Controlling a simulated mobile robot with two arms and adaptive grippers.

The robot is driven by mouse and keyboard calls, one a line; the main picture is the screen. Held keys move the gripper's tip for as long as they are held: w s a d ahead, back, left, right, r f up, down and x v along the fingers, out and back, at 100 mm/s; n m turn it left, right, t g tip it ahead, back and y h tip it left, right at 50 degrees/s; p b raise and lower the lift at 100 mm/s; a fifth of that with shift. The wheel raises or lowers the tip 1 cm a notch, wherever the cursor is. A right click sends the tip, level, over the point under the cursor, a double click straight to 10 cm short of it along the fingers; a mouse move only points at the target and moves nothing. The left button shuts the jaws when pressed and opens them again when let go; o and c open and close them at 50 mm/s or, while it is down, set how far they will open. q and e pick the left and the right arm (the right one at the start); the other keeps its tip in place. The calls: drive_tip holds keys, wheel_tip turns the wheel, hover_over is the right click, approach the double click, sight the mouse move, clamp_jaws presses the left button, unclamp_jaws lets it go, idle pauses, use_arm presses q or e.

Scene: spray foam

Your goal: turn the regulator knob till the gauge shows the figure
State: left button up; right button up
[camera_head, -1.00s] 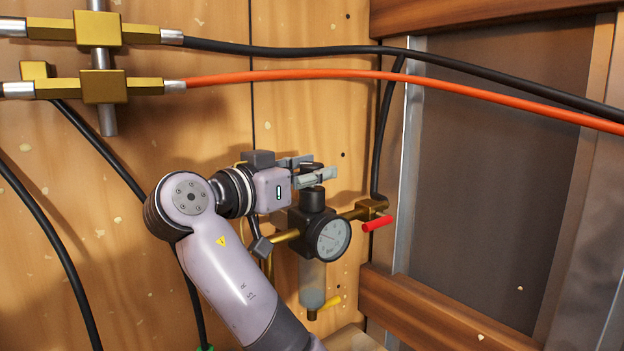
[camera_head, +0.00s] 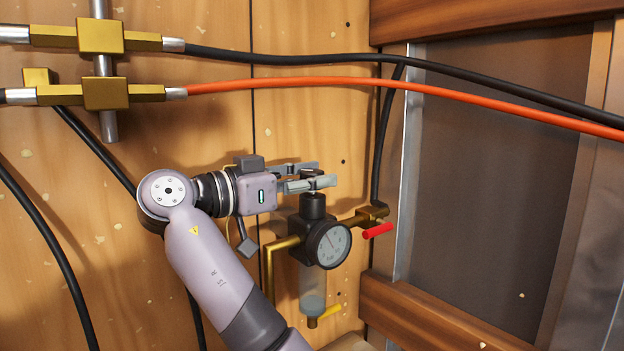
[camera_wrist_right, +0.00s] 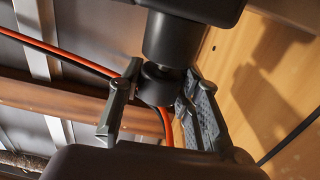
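The regulator (camera_head: 313,208) is a black body on brass pipes at the wooden wall, with a clear bowl (camera_head: 312,289) below. Its round white gauge (camera_head: 333,245) faces me; the needle seems to point up and left, and the figures are too small to read. In the right wrist view the fingers (camera_wrist_right: 160,82) stand apart, with a narrow gap beside the knob. My left gripper is out of view.
A red lever (camera_head: 378,231) is right of the gauge and a yellow one (camera_head: 330,312) below. An orange hose (camera_head: 400,88) and a black hose (camera_head: 300,55) cross above. Wooden beams (camera_head: 450,320) and a grey panel (camera_head: 490,180) stand at the right.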

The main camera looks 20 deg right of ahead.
sight(312, 171)
drive_tip(key=o, duration=0.5)
wheel_tip(312, 171, up, 10)
idle(0.6)
